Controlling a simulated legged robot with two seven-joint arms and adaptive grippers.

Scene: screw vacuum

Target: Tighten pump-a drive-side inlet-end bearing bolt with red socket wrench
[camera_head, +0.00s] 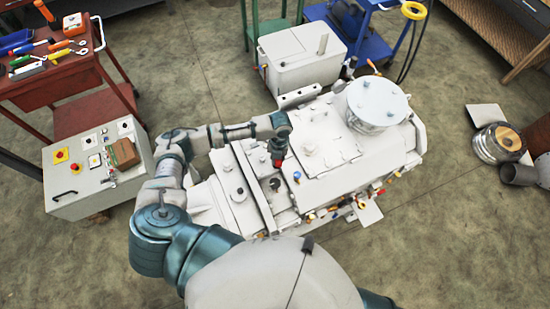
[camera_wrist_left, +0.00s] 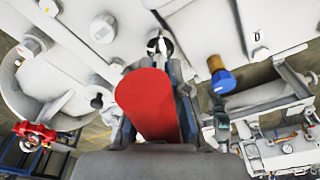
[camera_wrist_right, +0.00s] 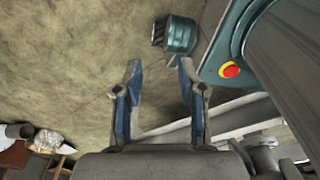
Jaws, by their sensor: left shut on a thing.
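The white pump (camera_head: 325,145) stands in the middle of the head view. My left gripper (camera_head: 279,150) is above its left part, shut on the red socket wrench (camera_head: 277,163). In the left wrist view the red wrench (camera_wrist_left: 148,98) sits between the fingers of my left gripper (camera_wrist_left: 160,85). Its far end points at a dark, shiny bolt spot (camera_wrist_left: 160,45) on the white housing; I cannot tell whether it is seated on a bolt. My right gripper (camera_wrist_right: 160,90) is open and empty over bare floor in the right wrist view. It is not visible in the head view.
A blue-capped brass fitting (camera_wrist_left: 222,82) is close beside the wrench. A red valve handle (camera_wrist_left: 34,134) is at lower left there. A control box (camera_head: 100,170) and a red tool cart (camera_head: 60,85) stand left. A white tank (camera_head: 300,60) is behind.

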